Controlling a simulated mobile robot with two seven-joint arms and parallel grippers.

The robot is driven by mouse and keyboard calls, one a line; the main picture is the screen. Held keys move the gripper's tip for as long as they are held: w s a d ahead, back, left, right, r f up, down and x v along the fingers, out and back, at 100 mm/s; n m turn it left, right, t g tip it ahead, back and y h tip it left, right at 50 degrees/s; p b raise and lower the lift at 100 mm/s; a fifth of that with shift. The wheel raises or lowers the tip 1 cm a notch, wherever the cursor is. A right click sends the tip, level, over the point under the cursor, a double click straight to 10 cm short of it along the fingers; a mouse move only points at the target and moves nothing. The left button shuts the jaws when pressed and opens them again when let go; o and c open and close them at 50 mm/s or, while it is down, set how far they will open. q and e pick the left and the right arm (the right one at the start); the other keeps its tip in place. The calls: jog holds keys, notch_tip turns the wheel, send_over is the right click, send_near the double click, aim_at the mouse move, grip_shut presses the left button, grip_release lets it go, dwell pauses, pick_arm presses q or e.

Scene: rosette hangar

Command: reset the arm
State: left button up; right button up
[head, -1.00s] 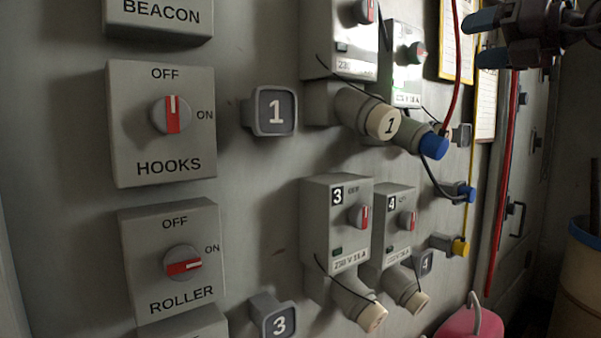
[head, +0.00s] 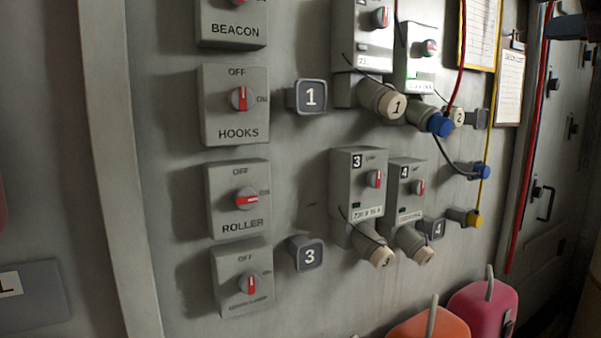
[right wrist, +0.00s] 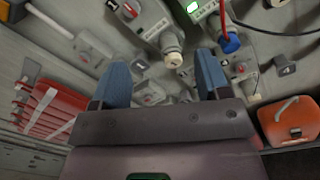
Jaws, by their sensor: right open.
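My right gripper (right wrist: 162,75) shows in the right wrist view with its two blue fingers spread apart and nothing between them. It faces the grey wall of switch boxes and sockets, apart from them as far as I can tell. In the head view only a dark bluish part of it shows at the top right edge. My left gripper is in neither view.
The wall carries the HOOKS switch (head: 240,99), the ROLLER switch (head: 245,200), socket box 3 (head: 359,180) and socket box 4 (head: 405,185) with plugs. Red and yellow cables hang at right. A pink container (head: 483,308) and an orange container (head: 430,325) stand below.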

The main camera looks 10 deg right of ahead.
jog(key=a+r+n+g+y, duration=0.1)
jog(key=a+r+n+y, duration=0.3)
jog(key=y, duration=0.4)
jog(key=w+a+f+m+t+y, duration=0.15)
jog(key=w+f+m, duration=0.3)
jog(key=f, duration=0.55)
jog(key=w+d+f+m+t+h, duration=0.1)
jog(key=w+f+m+t+h, duration=0.15)
jog(key=f+m+h, duration=1.2)
jog(key=w+d+f+m+t, duration=0.1)
jog(key=w+f+m, duration=0.5)
jog(key=f, duration=2)
jog(key=s+a+f+m+g+h, duration=0.1)
jog(key=s+a+f+m+g, duration=0.2)
jog(key=f, duration=0.4)
jog(key=s+a+f+m, duration=0.1)
jog(key=s+f+m, duration=0.1)
jog(key=s+f, duration=0.45)
jog(key=s+a+f+m+g+h, duration=0.1)
jog(key=s+f+m+g, duration=0.15)
jog(key=f, duration=0.55)
jog(key=s+a+f+m+g, duration=0.2)
jog(key=s+f, duration=0.6)
jog(key=s, duration=0.2)
jog(key=s+a+f+m+g, duration=0.2)
jog(key=s+a+f+m, duration=0.1)
jog(key=s+f, duration=0.5)
jog(key=s, duration=0.3)
jog(key=shift+a+h, duration=0.35)
jog(key=shift+h, duration=0.05)
